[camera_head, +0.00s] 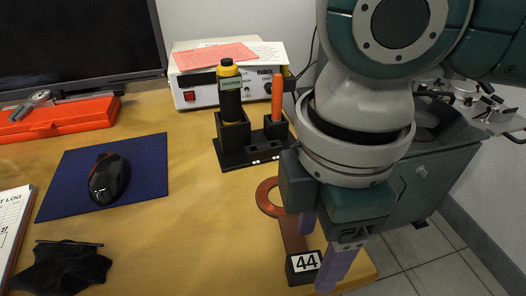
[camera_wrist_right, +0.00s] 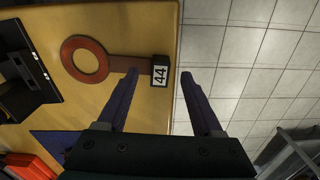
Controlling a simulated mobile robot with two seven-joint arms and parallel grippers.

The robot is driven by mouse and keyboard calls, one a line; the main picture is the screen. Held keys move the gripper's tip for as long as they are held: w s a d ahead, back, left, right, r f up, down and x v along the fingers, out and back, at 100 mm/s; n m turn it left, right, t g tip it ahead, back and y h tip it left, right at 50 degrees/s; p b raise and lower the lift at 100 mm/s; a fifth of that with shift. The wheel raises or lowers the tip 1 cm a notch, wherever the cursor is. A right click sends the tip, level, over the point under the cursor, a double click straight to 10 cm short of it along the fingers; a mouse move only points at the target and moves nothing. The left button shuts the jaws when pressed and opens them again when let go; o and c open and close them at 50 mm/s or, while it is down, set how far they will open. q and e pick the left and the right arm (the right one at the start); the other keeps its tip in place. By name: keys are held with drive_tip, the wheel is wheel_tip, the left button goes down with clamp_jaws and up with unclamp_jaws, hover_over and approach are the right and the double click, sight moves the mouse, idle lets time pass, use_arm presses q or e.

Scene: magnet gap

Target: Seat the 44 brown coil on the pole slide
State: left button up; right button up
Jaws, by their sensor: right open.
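The 44 brown coil lies on the wooden table (camera_head: 180,235) near its right edge. It is a flat brown ring (camera_head: 268,197) with a brown strip leading to a black block labelled 44 (camera_head: 303,265). The right wrist view shows the ring (camera_wrist_right: 84,60) and the block (camera_wrist_right: 160,73) at the strip's end. My right gripper (camera_head: 321,250) is open, its purple fingers on either side of the block, in the right wrist view as well (camera_wrist_right: 160,74). I cannot tell their height above it. My left gripper is not in view. I cannot make out a pole slide.
A black holder (camera_head: 238,158) with a yellow-black bottle-shaped tool (camera_head: 230,92) and an orange handle (camera_head: 277,97) stands behind the coil. Behind it is a white instrument box (camera_head: 195,92). A mouse (camera_head: 109,179) sits on a blue mat (camera_head: 150,157); a black cloth (camera_head: 62,268) lies front left.

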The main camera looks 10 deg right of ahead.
sight(302, 266)
wheel_tip(302, 266, down, 3)
drive_tip(key=shift+r, duration=0.15)
drive_tip(key=shift+c, duration=0.4)
clamp_jaws()
